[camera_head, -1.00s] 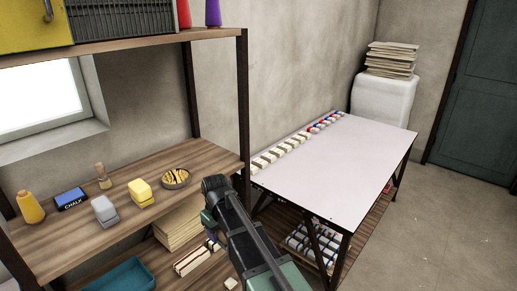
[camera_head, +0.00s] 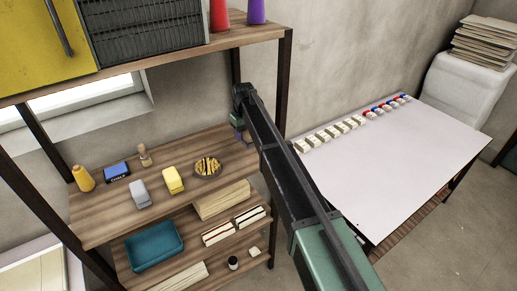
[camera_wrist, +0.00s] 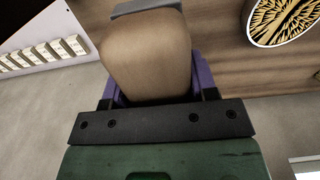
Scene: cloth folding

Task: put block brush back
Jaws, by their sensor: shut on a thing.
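In the wrist view, my gripper (camera_wrist: 158,88) has its purple fingers shut on a tan, rounded block with a grey strip at its far end, which I take for the block brush (camera_wrist: 146,55). In the head view my gripper (camera_head: 240,128) is at the right end of the shelf unit's middle board (camera_head: 110,220), near the right post. My own arm largely hides it there, and the brush cannot be made out in that view.
A white table (camera_head: 400,180) with a row of small blocks stands right.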

